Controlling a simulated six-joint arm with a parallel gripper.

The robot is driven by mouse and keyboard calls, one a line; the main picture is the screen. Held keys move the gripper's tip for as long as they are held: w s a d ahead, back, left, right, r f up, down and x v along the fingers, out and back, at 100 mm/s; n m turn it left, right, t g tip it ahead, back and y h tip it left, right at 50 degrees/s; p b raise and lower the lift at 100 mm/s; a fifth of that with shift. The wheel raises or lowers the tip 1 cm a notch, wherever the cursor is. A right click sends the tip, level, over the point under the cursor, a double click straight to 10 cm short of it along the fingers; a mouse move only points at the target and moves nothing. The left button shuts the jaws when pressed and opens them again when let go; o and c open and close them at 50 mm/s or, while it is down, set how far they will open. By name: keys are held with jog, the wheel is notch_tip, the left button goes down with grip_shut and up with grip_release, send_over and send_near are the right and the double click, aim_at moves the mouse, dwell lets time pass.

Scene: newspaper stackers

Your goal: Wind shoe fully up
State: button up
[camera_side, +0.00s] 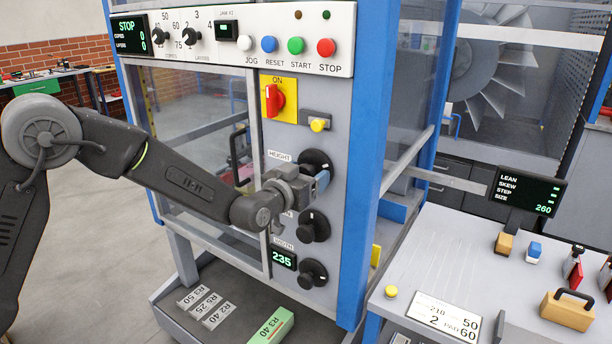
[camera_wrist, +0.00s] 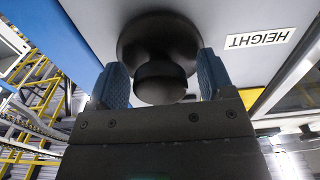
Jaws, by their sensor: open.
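My gripper (camera_side: 318,182) is at the upper black hand knob (camera_side: 314,160), beside the HEIGHT label (camera_side: 280,156) on the grey machine panel. In the wrist view, the blue fingers of my gripper (camera_wrist: 158,70) are open, one on each side of the knob's protruding round grip (camera_wrist: 160,82). Gaps show between the grip and both fingers. The knob's wide disc lies behind it against the panel. The HEIGHT label appears upside down there (camera_wrist: 258,40). A middle black knob (camera_side: 314,226) sits below, its label mostly hidden by my gripper. I cannot make out the shoe.
A lower black knob (camera_side: 313,273) sits beside a display reading 235 (camera_side: 284,260). Above are a red-and-yellow ON switch (camera_side: 274,98) and a button panel (camera_side: 240,40). A blue post (camera_side: 368,150) stands close right of the knobs. A bench (camera_side: 440,262) with small tools is at right.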

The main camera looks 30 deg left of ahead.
jog(key=c, duration=0.9)
jog(key=n, duration=0.5)
jog(key=shift+d+n, duration=0.1)
jog(key=shift+n, duration=0.3)
jog(key=n, duration=0.6)
jog(key=shift+r, duration=0.1)
dwell(0.3)
jog(key=o, duration=0.9)
